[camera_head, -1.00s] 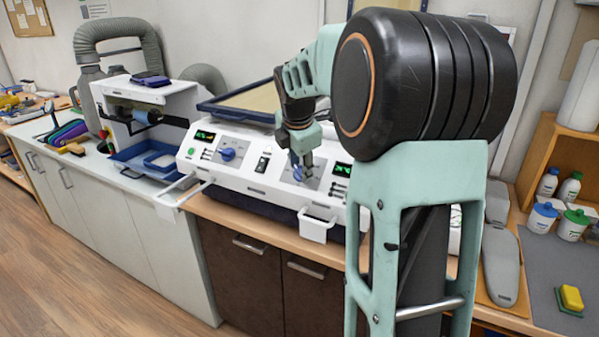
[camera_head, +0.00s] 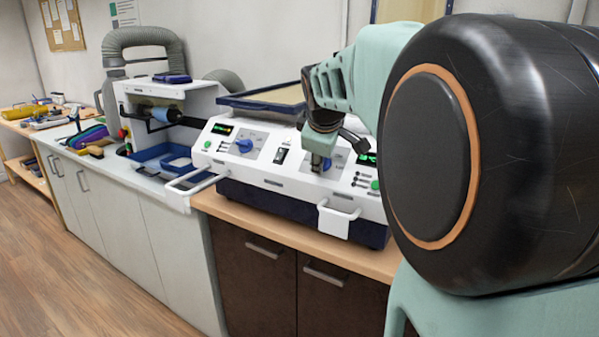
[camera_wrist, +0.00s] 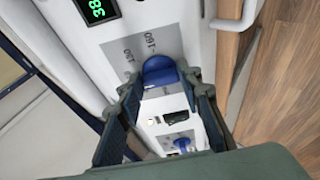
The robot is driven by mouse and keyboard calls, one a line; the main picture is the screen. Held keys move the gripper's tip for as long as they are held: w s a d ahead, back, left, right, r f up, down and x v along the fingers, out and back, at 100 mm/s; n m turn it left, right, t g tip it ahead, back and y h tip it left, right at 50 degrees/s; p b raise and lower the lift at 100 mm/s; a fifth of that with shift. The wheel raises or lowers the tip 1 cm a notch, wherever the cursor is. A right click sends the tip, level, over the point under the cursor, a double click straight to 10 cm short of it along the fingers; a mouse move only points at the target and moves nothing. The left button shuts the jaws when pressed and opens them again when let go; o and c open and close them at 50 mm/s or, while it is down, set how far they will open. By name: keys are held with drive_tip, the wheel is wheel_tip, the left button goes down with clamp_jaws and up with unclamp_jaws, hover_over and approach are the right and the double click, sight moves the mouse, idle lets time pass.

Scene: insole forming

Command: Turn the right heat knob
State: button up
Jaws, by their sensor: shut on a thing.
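The right heat knob (camera_wrist: 160,70) is blue and sits on a grey dial plate with printed numbers in the wrist view. My gripper (camera_wrist: 164,84) has one dark finger on each side of it and is shut on it. In the head view my gripper (camera_head: 321,160) points down at the right dial of the white control panel (camera_head: 262,171), mostly hiding that knob. The left blue knob (camera_head: 244,145) stands free on its own dial; it also shows in the wrist view (camera_wrist: 182,144).
A green-lit display (camera_wrist: 97,10) lies beside the held knob. White handles (camera_head: 338,219) project from the machine's front. A blue-framed tray (camera_head: 268,97) lies behind the panel. A white machine (camera_head: 168,95) with a grey hose stands to the left. The floor in front is clear.

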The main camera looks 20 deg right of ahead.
drive_tip(key=m+b, duration=0.2)
drive_tip(key=b, duration=0.2)
drive_tip(key=f+m+t+h+b, duration=0.1)
drive_tip(key=m+b, duration=0.2)
drive_tip(key=b, duration=0.1)
drive_tip(key=shift+s+a+m+h, duration=0.1)
drive_tip(key=shift+a+m+h, duration=0.1)
drive_tip(key=shift+m+h, duration=0.1)
drive_tip(key=m+h+b, duration=0.1)
drive_tip(key=m+b, duration=0.2)
drive_tip(key=b, duration=0.1)
drive_tip(key=shift+a+r, duration=0.1)
drive_tip(key=shift+r, duration=0.05)
drive_tip(key=shift+m+h+b, duration=0.3)
drive_tip(key=shift+m, duration=0.2)
drive_tip(key=o, duration=1.2)
drive_tip(key=shift+r, duration=0.1)
drive_tip(key=shift+c, duration=0.2)
wheel_tip(320, 180, up, 10)
